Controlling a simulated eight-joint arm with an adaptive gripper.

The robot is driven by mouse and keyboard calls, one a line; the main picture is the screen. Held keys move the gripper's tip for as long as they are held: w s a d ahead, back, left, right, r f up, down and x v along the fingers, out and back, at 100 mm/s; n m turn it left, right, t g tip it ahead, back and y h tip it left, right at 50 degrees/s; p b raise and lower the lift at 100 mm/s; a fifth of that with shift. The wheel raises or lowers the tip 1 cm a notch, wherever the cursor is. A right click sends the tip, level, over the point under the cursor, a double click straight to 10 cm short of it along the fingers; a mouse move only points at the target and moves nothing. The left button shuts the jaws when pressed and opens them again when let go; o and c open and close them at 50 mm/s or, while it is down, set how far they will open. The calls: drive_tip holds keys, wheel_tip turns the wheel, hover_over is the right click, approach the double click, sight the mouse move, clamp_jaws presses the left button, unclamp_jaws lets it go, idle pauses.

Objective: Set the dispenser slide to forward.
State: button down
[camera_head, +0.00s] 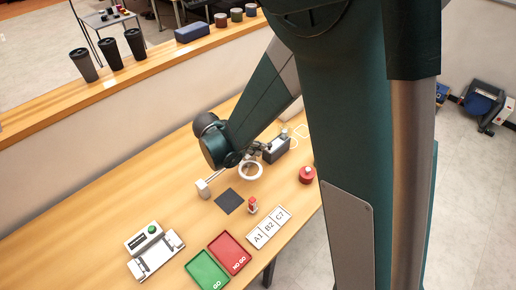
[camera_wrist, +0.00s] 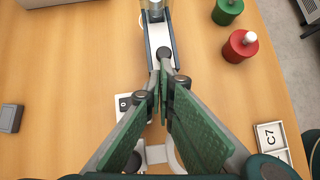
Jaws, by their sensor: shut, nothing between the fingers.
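The dispenser (camera_wrist: 158,32) shows at the top middle of the wrist view as a white channel with dark blue sides. A dark round knob (camera_wrist: 165,53), which looks like its slide's handle, sits near the channel's lower end. My gripper (camera_wrist: 160,82) is shut and empty, with its green fingers together just below the knob in the picture. I cannot tell whether the tips touch the knob or the channel. In the head view the dispenser looks to be the dark box (camera_head: 275,149) beside my gripper (camera_head: 261,149); its slide is too small to make out there.
A white ring (camera_head: 250,171) stands below my gripper. A red cylinder (camera_head: 306,175) is to the right; it also shows in the wrist view (camera_wrist: 238,47), near a green one (camera_wrist: 227,11). Lettered tiles (camera_head: 268,228), a red tray (camera_head: 229,253) and a green tray (camera_head: 206,271) lie nearer the front.

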drive_tip(key=shift+w+d+b, duration=0.4)
drive_tip(key=shift+w+d, duration=1.3)
drive_tip(key=shift+a+r, duration=0.1)
drive_tip(key=shift+r, duration=0.05)
drive_tip(key=p+v, duration=0.3)
drive_tip(key=v, duration=0.6)
drive_tip(key=shift+s+a+r, duration=0.15)
drive_tip(key=shift+a+r, duration=0.05)
drive_tip(key=shift+r, duration=0.05)
